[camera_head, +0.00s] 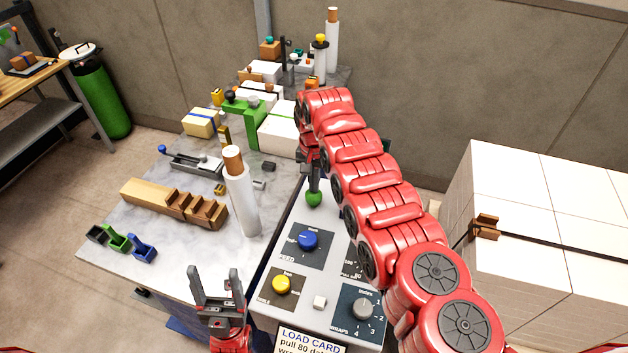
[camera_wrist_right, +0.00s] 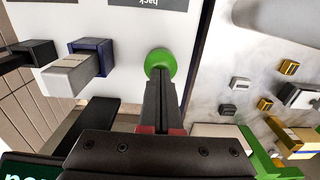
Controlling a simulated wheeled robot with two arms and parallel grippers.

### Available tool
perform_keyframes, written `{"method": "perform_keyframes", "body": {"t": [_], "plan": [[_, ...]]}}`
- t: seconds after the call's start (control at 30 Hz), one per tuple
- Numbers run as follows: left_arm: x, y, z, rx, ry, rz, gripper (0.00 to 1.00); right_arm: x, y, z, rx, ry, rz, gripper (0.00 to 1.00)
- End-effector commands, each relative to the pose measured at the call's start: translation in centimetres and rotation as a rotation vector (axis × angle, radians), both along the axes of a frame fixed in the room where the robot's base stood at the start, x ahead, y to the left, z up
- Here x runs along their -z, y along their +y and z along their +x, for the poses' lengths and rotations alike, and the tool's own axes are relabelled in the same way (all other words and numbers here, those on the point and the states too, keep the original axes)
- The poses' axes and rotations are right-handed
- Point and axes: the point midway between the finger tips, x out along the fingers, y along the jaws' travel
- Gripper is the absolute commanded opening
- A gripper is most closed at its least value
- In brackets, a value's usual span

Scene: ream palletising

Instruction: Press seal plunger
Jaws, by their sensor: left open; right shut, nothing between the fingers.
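A green round knob (camera_head: 313,199), which looks like the seal plunger, stands on the grey control panel (camera_head: 262,312) near its far end. My right gripper (camera_head: 313,180) is shut and empty, pointing down at the knob. In the right wrist view the green knob (camera_wrist_right: 159,60) shows right at the shut fingertips (camera_wrist_right: 160,85); I cannot tell whether they touch it or hover just above. The fingers hide part of it. My left gripper (camera_head: 216,285) is open and empty, over the near edge of the marble table, left of the panel.
The panel also carries a blue knob (camera_head: 307,240), a yellow knob (camera_head: 281,285) and a grey dial (camera_head: 363,309). A tall white roll (camera_head: 243,195) stands left of it. White stacked reams (camera_head: 545,215) stand at the right. My right arm covers the panel's right side.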

Motion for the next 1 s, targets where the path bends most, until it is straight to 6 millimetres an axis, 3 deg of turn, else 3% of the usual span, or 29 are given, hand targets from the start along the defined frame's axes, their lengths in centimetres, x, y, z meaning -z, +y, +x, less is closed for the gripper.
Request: {"method": "perform_keyframes", "body": {"t": [0.33, 0.77, 1.0], "plan": [[3.0, 0.0, 0.0, 0.000, 0.000, 0.000, 0.67, 3.0, 0.0, 0.0, 0.001, 0.001, -0.001, 0.00], [2.8, 0.0, 0.0, 0.000, 0.000, 0.000, 0.67, 2.7, -0.1, -0.1, 0.000, 0.007, -0.001, 0.00], [3.2, 0.0, 0.0, 0.000, 0.000, 0.000, 0.67, 0.2, -0.7, 0.3, 0.002, 0.002, 0.000, 0.00]]}}
